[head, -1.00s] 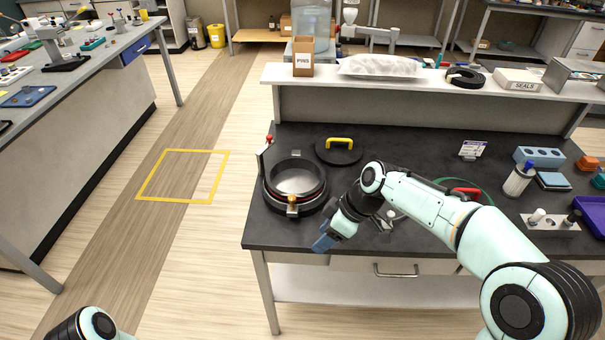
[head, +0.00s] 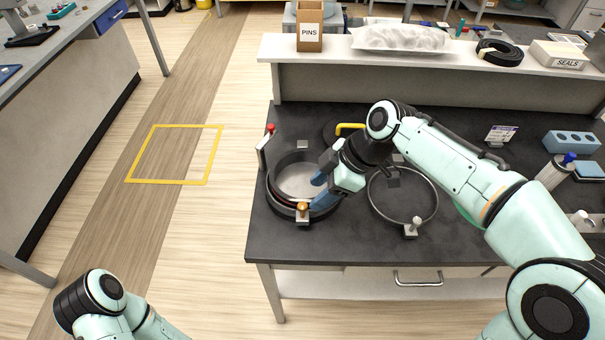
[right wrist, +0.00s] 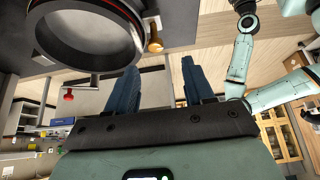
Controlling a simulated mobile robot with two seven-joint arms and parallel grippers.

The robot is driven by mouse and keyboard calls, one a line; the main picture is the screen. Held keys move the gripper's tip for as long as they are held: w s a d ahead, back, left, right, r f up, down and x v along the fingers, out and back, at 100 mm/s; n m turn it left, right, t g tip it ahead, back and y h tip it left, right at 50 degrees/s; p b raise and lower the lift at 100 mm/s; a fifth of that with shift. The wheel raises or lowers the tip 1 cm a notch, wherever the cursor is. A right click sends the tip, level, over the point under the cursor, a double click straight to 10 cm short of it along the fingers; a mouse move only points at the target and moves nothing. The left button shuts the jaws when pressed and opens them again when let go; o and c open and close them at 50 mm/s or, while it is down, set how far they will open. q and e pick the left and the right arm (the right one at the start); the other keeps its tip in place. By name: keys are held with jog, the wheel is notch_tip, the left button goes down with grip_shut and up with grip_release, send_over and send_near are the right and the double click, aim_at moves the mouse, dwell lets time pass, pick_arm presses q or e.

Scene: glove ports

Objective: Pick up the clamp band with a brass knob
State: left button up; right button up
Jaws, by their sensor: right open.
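The clamp band with a brass knob is a dark ring (head: 281,205) around the round port at the bench's left; its brass knob (head: 303,206) faces the front edge. In the right wrist view the brass knob (right wrist: 154,42) stands beside the ring (right wrist: 136,50), above the gap between the fingers. My right gripper (head: 321,190) has blue fingers, open and empty, at the port's right side near the knob. It also shows in the right wrist view (right wrist: 160,85). Whether a finger touches the band I cannot tell. My left gripper is out of view.
A second clamp band (head: 373,203) with a pale knob (head: 416,221) lies to the right. A red-tipped lever (head: 268,140) rises at the port's left. A lid with a yellow handle (head: 349,127) is behind, partly hidden by my arm. A shelf (head: 400,70) runs along the back.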

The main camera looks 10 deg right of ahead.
aim_at(302, 205)
jog(key=shift+w+x, duration=0.15)
jog(key=shift+x, duration=1.6)
jog(key=shift+w+x, duration=0.2)
jog(key=shift+x, duration=1.6)
jog(key=shift+d, duration=0.15)
grip_shut()
